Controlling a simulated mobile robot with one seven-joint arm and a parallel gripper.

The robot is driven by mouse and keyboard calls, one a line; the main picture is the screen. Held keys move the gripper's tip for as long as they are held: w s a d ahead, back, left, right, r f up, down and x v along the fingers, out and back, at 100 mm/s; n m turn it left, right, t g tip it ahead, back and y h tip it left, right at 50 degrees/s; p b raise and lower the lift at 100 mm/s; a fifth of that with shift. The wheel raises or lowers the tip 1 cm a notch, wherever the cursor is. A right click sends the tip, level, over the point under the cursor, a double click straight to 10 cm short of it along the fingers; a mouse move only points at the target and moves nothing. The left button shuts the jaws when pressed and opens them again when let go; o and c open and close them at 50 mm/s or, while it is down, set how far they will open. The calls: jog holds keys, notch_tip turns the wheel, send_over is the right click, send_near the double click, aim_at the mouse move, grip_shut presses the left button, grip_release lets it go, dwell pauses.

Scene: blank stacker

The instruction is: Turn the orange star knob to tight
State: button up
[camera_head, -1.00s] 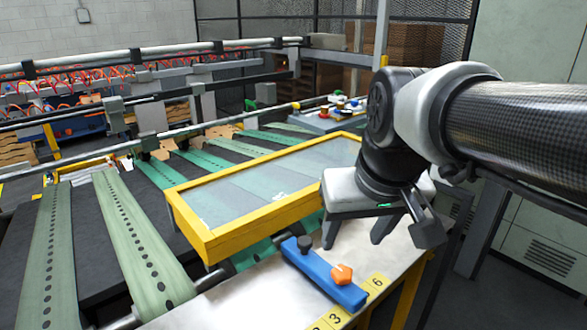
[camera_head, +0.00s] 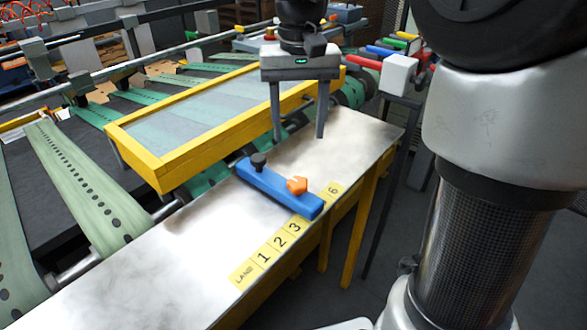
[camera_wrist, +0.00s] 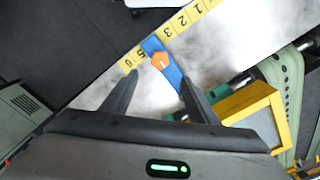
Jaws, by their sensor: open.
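The orange star knob (camera_head: 297,185) sits on top of a blue bar (camera_head: 268,183) lying across the metal table, near the bar's front end. A black knob (camera_head: 259,161) stands at the bar's far end. My gripper (camera_head: 298,137) hangs above the table behind the orange knob, fingers pointing down, apart and empty. In the wrist view the orange knob (camera_wrist: 160,60) shows beyond and between my two fingertips (camera_wrist: 158,76), not touched. A faint light mark is on the knob; I cannot read it.
A yellow number strip (camera_head: 285,236) runs along the table's front edge; the bar covers part of it. A yellow-framed clear guard (camera_head: 163,172) stands left of the bar. Colored handles (camera_head: 400,40) are at the back right. The metal table (camera_head: 160,260) is clear at front left.

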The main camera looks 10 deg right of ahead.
aim_at(298, 182)
notch_tip(298, 182, down, 13)
jog(key=shift+b, duration=0.4)
jog(key=c, duration=1)
jog(key=shift+c, duration=0.2)
